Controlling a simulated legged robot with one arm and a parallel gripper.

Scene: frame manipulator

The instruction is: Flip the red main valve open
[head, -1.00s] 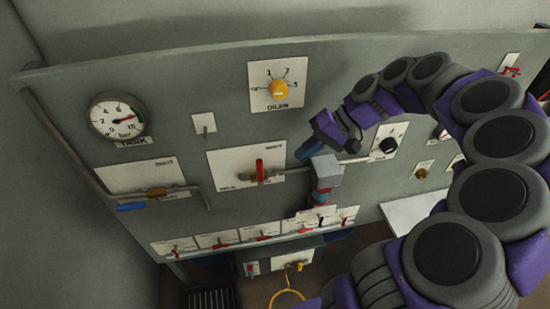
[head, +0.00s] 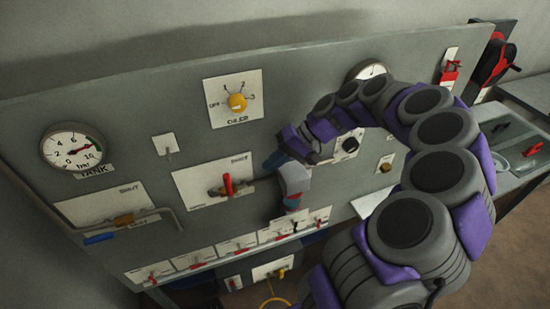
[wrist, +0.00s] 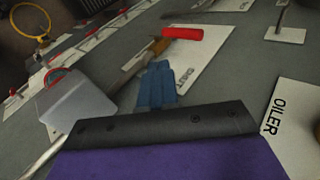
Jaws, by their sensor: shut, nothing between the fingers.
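The red main valve handle (head: 228,184) sits on a white plate (head: 190,185) marked SHUT, left of the middle of the grey panel in the head view. It stands out from the panel. In the wrist view the red handle (wrist: 183,33) is at top centre, beyond the fingertips, on a brass-coloured body (wrist: 160,46). My gripper (head: 273,160) has blue fingers, shut and empty, to the right of the handle and apart from it. In the wrist view my gripper (wrist: 157,82) appears over the plate's near edge, pointing towards the handle.
A grey block (head: 294,178) on the pipe is close beside my gripper. The yellow oiler knob (head: 237,102) is above the valve. A tank gauge (head: 72,146) and a blue-handled valve (head: 99,238) are at left. Several small red levers (head: 197,265) line the panel's lower edge.

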